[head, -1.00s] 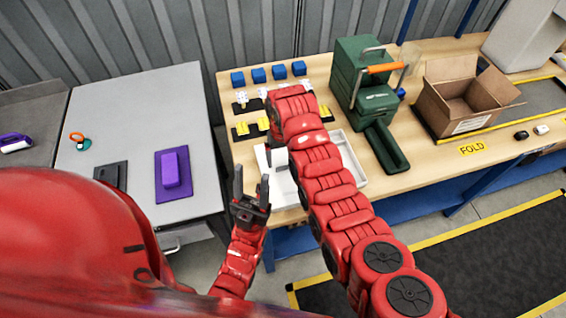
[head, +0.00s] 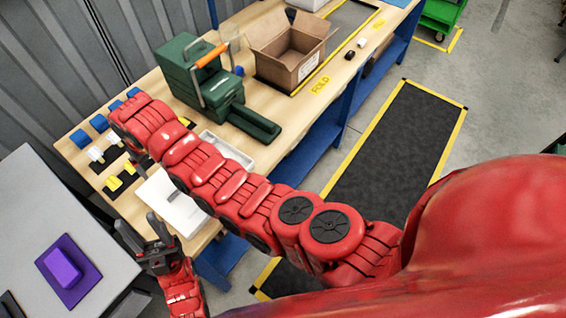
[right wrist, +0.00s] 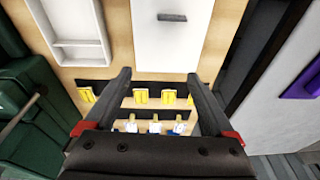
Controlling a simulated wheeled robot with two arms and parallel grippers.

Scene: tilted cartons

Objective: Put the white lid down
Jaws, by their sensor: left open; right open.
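The white lid (head: 172,206) is a flat white panel near the front left corner of the wooden bench, partly hidden by my right arm in the head view. In the right wrist view the lid (right wrist: 183,45) appears to lie flat, with a small grey handle on top. My right gripper (right wrist: 159,76) is open and empty, its fingers apart and clear of the handle. My left gripper (head: 136,219) is open and empty, just left of the lid near the bench's front edge.
A white tray (right wrist: 75,54) lies beside the lid. Black strips with yellow pieces (right wrist: 141,96) and several blue blocks (head: 98,122) are behind. A green toolbox (head: 185,70) and an open carton (head: 300,68) stand farther right. A grey table (head: 40,195) holds a purple block (head: 62,268).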

